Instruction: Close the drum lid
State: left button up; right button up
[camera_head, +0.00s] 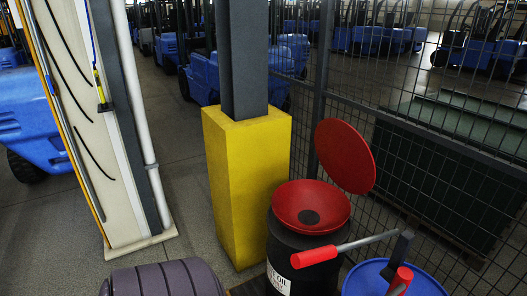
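The drum (291,262) is dark with a white label, partly cut off by the bottom edge. A red funnel (290,204) sits on its top, with a dark round spot in its bowl. The round red lid (345,156) stands up, tilted open, at the back right of the funnel. A lever with a red grip (314,257) and a grey rod (367,242) lies across in front of the drum's right side. Neither of my grippers shows.
A yellow post guard (246,185) stands just behind and left of the drum. A mesh fence (430,150) runs behind. A blue drum (418,284) with another red handle (399,281) is at right. A ribbed purple-grey object (165,280) is at bottom left.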

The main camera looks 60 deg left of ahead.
aim_at(347, 158)
jog(key=u, duration=1.55)
jog(key=i+j, duration=0.15)
